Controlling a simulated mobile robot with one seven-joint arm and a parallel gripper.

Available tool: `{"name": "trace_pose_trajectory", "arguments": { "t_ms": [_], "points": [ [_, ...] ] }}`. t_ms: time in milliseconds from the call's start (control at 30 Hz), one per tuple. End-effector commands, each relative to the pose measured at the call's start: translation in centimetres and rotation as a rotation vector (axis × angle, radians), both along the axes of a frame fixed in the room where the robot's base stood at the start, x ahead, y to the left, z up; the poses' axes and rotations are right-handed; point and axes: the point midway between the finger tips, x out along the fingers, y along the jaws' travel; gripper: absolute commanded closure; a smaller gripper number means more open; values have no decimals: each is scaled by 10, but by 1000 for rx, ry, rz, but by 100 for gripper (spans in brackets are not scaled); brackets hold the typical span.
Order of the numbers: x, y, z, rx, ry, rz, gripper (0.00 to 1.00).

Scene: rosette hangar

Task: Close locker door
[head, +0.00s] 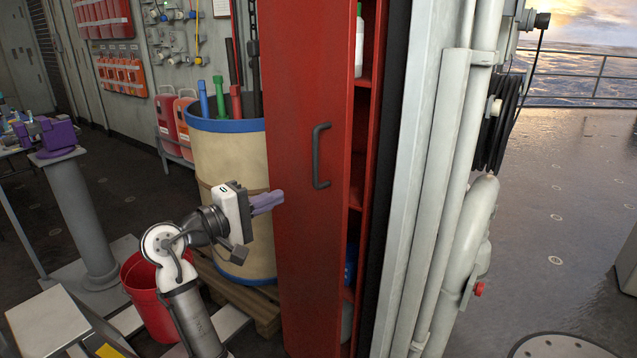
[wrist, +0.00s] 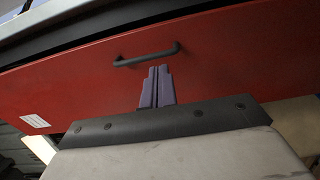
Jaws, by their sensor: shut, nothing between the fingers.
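The red locker door (head: 300,240) stands partly open in the head view, with a dark handle (head: 320,155) on its face. Behind its right edge a strip of the locker's inside shows, with red shelves (head: 356,196). My gripper (head: 282,197) is shut and empty, its purple fingers pointing at the door's left part, below and left of the handle. In the wrist view the shut fingers (wrist: 157,72) lie in front of the red door face (wrist: 85,85), just beside the handle (wrist: 147,55). Whether the fingertips touch the door I cannot tell.
A cream barrel with a blue rim (head: 228,125) holding tools stands close behind my gripper, on a wooden pallet (head: 245,310). A red bucket (head: 150,300) is at lower left. White pipes (head: 440,190) run right of the locker. Open deck (head: 555,200) lies farther right.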

Motion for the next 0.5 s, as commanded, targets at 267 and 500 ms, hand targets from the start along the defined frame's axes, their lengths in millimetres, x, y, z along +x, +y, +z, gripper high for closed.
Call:
{"name": "trace_pose_trajectory", "arguments": {
  "t_ms": [267,500],
  "points": [
    [21,-29,0,-1,15,-23,100],
    [57,-67,1,-2,14,-21,100]
  ]
}}
